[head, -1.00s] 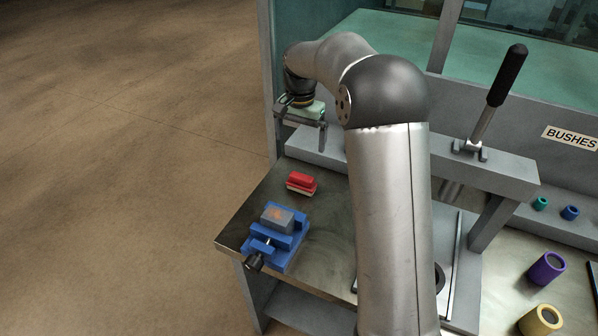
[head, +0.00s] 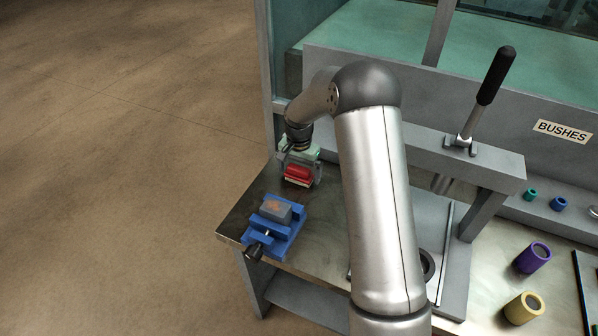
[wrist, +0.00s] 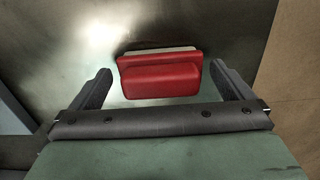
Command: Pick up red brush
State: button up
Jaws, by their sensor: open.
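The red brush (head: 297,173) lies on the metal bench top, with a red back and a pale strip along one long edge. In the wrist view the brush (wrist: 160,76) is between and a little beyond the two dark fingers of my gripper (wrist: 168,80). The fingers stand apart on either side of it, with a gap at each end. In the head view my gripper (head: 299,178) is low over the brush and partly hides it. I cannot tell the exact height between the fingers and the bench.
A blue vise (head: 275,232) holding a grey block (head: 276,209) stands just in front of the brush. A press with a black-handled lever (head: 490,85) is to the right. Purple (head: 533,258) and yellow (head: 524,308) bushes stand further right. The bench's left edge is close by.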

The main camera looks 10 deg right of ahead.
jog(key=shift+f, duration=0.75)
jog(key=c, duration=0.9)
jog(key=shift+r, duration=0.15)
jog(key=shift+r, duration=0.25)
notch_tip(320, 180, up, 2)
jog(key=shift+r+b, duration=0.1)
jog(key=shift+b, duration=0.25)
jog(key=s+d+r+b, duration=0.1)
jog(key=s+r, duration=0.2)
jog(key=s, duration=0.1)
jog(key=s+d+r+b, duration=0.1)
jog(key=s+r, duration=0.2)
jog(key=s, duration=0.2)
jog(key=s+d+r+b, duration=0.2)
jog(key=s+r, duration=0.2)
jog(key=shift+s, duration=0.25)
